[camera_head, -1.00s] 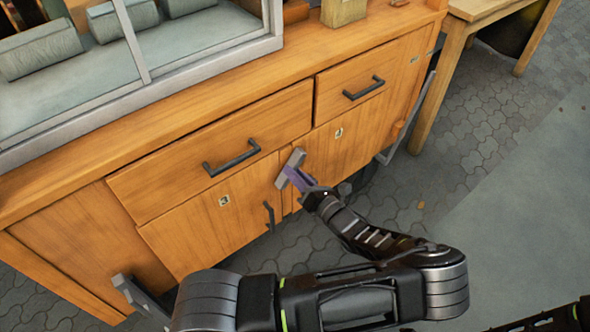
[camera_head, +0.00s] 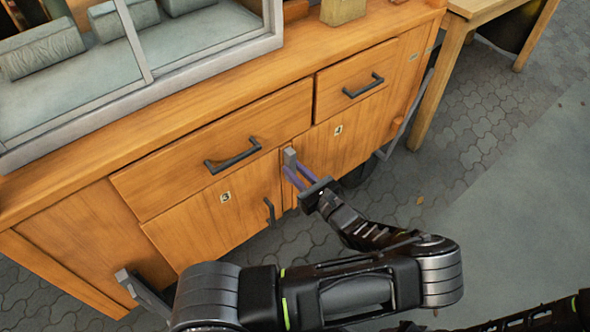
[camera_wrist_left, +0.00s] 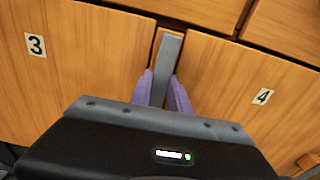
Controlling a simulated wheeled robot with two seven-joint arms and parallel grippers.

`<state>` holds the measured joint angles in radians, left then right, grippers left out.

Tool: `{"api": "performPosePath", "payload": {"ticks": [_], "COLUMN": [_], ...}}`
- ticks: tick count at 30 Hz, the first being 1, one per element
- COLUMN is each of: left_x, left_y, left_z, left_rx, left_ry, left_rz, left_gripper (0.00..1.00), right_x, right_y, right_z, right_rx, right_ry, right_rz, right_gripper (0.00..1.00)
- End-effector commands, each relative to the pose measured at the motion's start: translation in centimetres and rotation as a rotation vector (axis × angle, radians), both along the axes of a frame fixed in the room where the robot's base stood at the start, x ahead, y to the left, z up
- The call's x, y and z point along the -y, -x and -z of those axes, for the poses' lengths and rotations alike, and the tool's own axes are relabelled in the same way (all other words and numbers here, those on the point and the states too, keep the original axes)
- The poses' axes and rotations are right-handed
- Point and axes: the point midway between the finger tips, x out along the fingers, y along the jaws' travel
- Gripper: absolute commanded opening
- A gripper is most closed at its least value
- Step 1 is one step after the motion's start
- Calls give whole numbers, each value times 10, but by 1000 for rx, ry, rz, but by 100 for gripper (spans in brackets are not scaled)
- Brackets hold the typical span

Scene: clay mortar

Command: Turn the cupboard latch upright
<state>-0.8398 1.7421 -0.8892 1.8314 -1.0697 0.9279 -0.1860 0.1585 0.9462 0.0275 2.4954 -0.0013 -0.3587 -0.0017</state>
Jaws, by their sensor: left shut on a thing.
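The cupboard latch is a flat grey bar (camera_head: 290,158) on the strip between the two cupboard doors. In the left wrist view the latch (camera_wrist_left: 170,48) stands nearly upright in the picture, between doors 3 and 4. My left gripper (camera_head: 294,172) reaches it from the front with its purple fingers. In the left wrist view the left gripper (camera_wrist_left: 161,77) has one finger on each side of the bar and is shut on it. The fingers and palm hide the latch's lower part. My right gripper is not in view.
Door 3 (camera_head: 205,225) and door 4 (camera_head: 350,135) look closed. Dark bar handles (camera_head: 232,157) stick out from the drawers, and another handle (camera_head: 269,212) is left of the latch. A wooden table (camera_head: 455,40) stands at the right. Paved floor at right is clear.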

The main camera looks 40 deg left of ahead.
Motion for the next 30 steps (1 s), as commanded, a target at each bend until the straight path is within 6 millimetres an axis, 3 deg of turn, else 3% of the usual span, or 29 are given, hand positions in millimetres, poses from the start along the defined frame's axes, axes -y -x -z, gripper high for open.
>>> {"api": "performPosePath", "payload": {"ticks": [11,12,19,30], "left_x": [1,1,0,4], "left_y": [0,0,0,1], "left_z": [1,1,1,0], "left_rx": [10,10,9,8], "left_ry": [6,6,5,5], "left_rz": [0,0,0,1], "left_gripper": [0,23,42,44], "right_x": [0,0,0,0], "right_y": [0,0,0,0], "right_z": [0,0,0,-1], "right_rx": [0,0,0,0], "right_ry": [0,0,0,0], "right_rz": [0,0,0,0], "right_gripper": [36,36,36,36]}}
